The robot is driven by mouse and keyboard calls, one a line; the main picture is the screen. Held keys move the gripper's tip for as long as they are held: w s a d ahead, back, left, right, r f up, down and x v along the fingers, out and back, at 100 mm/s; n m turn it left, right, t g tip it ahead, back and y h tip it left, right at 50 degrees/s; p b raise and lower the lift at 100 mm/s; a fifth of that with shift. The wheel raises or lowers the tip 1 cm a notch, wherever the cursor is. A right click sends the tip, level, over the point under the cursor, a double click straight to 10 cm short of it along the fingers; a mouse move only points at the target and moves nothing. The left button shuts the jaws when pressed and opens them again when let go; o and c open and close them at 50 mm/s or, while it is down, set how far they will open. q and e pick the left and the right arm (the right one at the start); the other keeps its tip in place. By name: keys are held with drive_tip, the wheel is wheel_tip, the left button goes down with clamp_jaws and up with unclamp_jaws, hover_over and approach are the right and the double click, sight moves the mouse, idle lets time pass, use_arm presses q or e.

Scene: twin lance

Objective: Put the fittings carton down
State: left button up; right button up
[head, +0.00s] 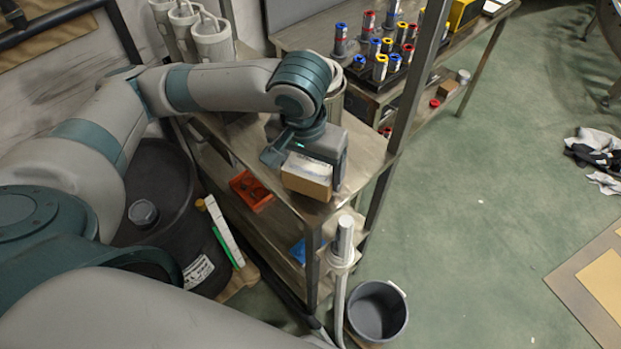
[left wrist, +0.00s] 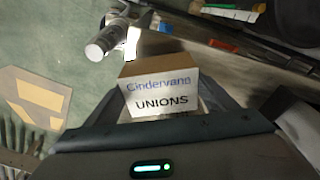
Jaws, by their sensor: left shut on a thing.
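The fittings carton is a small brown cardboard box (head: 306,180) with a white label on one face. In the left wrist view the label on the carton (left wrist: 160,95) reads "Cindervann UNIONS". My left gripper (head: 303,168) is shut on the carton, with a finger on each side of it in the left wrist view. The carton is over the front end of the metal shelf unit's upper deck (head: 268,178). I cannot tell whether its underside touches the deck. My right gripper is not in view.
An orange bin (head: 250,190) sits at the shelf's left side. A capped white pipe (head: 344,240) and a grey bucket (head: 377,311) stand in front of the shelf. A dark drum (head: 155,215) is at left. Behind, a bench holds a rack of colored fittings (head: 392,62).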

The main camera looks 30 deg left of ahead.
use_arm(q)
drive_tip(key=shift+f, duration=1.75)
drive_tip(key=o, duration=1.3)
drive_tip(key=shift+f, duration=0.1)
drive_tip(key=shift+c, duration=0.2)
